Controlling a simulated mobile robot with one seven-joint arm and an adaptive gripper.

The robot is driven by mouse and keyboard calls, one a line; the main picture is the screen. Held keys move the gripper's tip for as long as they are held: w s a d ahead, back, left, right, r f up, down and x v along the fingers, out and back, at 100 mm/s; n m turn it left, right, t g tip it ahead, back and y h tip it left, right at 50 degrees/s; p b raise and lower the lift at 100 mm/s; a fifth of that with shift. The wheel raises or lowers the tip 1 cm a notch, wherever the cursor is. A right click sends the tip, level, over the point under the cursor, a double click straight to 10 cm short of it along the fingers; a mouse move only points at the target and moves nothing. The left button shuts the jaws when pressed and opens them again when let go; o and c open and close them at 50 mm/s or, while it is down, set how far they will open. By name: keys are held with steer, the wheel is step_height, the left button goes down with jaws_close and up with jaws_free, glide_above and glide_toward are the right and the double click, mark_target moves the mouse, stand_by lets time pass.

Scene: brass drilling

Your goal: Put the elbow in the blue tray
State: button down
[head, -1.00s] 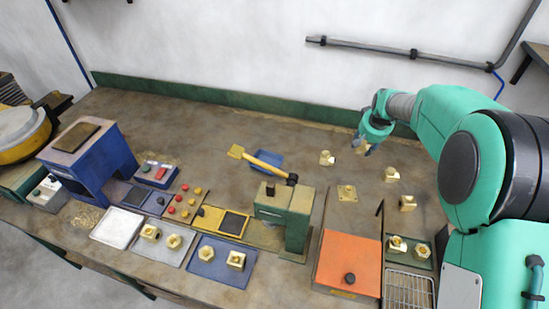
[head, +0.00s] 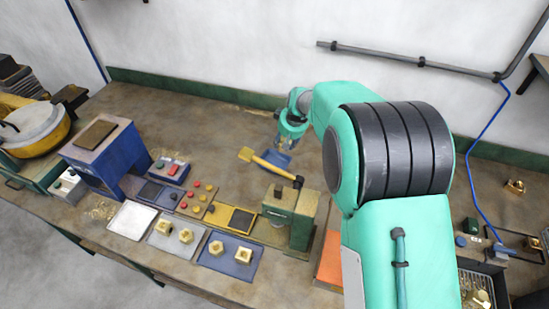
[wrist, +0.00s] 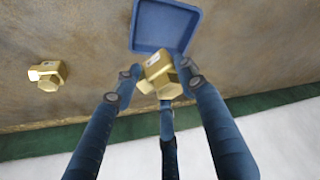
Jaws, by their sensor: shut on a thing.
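My gripper (head: 287,143) is shut on a brass elbow (wrist: 157,68), which shows between the fingertips in the wrist view. The elbow is a small gold-coloured fitting with a hex-like end. The blue tray (wrist: 163,28) is square, shallow and empty where it shows, just beyond the elbow in the wrist view. The height of the elbow over the tray is hard to tell.
A yellow lever (head: 265,162) on a green press (head: 290,215) stands in front of the tray. Another brass fitting (wrist: 47,75) lies on the bench. A flat blue plate (head: 229,262) at the front holds brass fittings. My arm hides much of the right bench.

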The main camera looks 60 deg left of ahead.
steer(key=shift+s+a+r+n, duration=0.15)
steer(key=shift+s+a, duration=0.25)
steer(key=shift+s, duration=0.5)
steer(key=shift+s+a+f+n, duration=0.1)
steer(key=shift+s+a+n, duration=0.2)
steer(key=shift+s, duration=0.55)
glide_above(273, 162)
steer(key=d, duration=0.2)
steer(key=shift+f, duration=3.05)
steer(key=shift+f, duration=0.1)
steer(key=shift+f, duration=1.75)
steer(key=shift+f+b, duration=0.15)
steer(key=shift+b, duration=0.2)
steer(key=c, duration=1.4)
jaws_free()
steer(key=shift+f, duration=0.1)
steer(key=shift+o, duration=0.5)
steer(key=shift+r, duration=0.2)
